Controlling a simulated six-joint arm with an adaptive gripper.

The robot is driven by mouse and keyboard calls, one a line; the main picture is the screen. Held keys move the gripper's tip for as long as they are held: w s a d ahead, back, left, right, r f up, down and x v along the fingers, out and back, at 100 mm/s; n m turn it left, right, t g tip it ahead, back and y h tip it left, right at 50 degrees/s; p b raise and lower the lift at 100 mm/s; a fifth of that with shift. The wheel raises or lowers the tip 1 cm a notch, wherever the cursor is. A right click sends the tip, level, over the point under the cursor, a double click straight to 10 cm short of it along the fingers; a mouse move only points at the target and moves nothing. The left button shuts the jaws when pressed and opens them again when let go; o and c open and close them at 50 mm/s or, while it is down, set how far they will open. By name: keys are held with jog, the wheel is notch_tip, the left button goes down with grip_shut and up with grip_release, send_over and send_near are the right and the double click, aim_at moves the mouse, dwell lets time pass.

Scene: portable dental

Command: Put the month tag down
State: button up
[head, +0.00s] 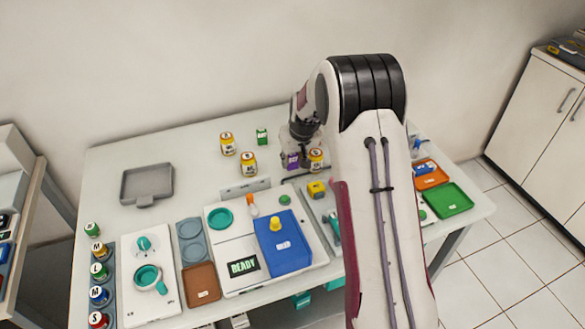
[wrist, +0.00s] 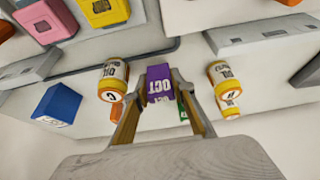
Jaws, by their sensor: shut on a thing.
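The month tag is a purple block marked OCT (wrist: 158,82), held between the two fingertips of my gripper (wrist: 158,95) in the wrist view. In the head view the purple tag (head: 291,161) shows at the back of the table, below my gripper (head: 297,150). My gripper is shut on it. Whether the tag touches the table top cannot be told. My arm hides part of the table to the right.
Yellow-capped jars stand close on both sides, one left (wrist: 112,80) and one right (wrist: 222,78) in the wrist view. A small green block (head: 262,136) stands nearby. A grey tray (head: 130,187) lies at the left.

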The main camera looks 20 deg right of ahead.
aim_at(293, 165)
jog(key=shift+f, duration=1.8)
jog(key=shift+f, duration=0.1)
jog(key=o, duration=0.9)
jog(key=shift+o, duration=0.2)
jog(key=v, duration=1.2)
